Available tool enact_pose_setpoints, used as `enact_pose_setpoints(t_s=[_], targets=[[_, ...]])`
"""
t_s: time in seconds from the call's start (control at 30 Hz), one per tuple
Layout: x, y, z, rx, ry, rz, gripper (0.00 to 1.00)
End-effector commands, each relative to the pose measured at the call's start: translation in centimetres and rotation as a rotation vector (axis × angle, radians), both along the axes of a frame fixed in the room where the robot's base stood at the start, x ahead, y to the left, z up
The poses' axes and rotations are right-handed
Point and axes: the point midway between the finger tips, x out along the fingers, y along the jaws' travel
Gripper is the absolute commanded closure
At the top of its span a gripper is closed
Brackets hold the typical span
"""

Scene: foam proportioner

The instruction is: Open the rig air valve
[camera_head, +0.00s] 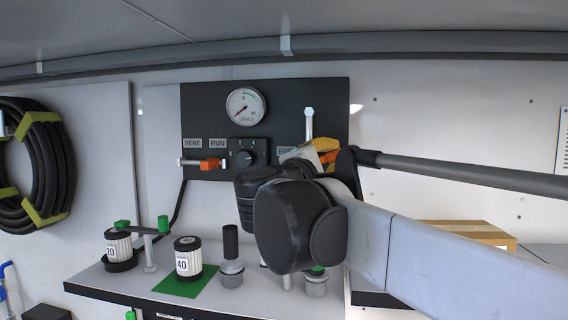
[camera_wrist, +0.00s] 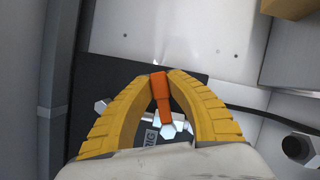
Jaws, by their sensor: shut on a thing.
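The rig air valve's orange lever (camera_wrist: 162,98) shows in the wrist view between the two yellow fingers of my gripper (camera_wrist: 161,77), whose tips are closed against its sides. A metal hex fitting (camera_wrist: 170,129) lies at its lower end, and a label reading RIG (camera_wrist: 151,138) is partly hidden beside it. In the head view my gripper (camera_head: 322,150) is at the right part of the black panel (camera_head: 290,95), and a bit of orange shows at its fingers. My wrist and arm hide most of the valve there.
A gauge (camera_head: 245,107), a selector knob (camera_head: 244,158) and another orange-handled valve (camera_head: 211,165) are on the panel. Below, the shelf (camera_head: 145,294) holds canisters labelled 20 (camera_head: 118,243) and 40 (camera_head: 188,257). A cardboard box (camera_head: 465,234) is at right, a hose coil (camera_head: 42,165) at left.

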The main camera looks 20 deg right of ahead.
Motion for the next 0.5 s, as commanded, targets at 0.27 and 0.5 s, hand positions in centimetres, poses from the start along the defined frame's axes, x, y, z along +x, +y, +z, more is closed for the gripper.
enact_pose_setpoints(t_s=[0.27,0.5], targets=[[0.4,0.6,1.5,-0.218,0.146,-0.001,1.0],[0.9,1.3,2.5,-0.408,0.274,-0.002,1.0]])
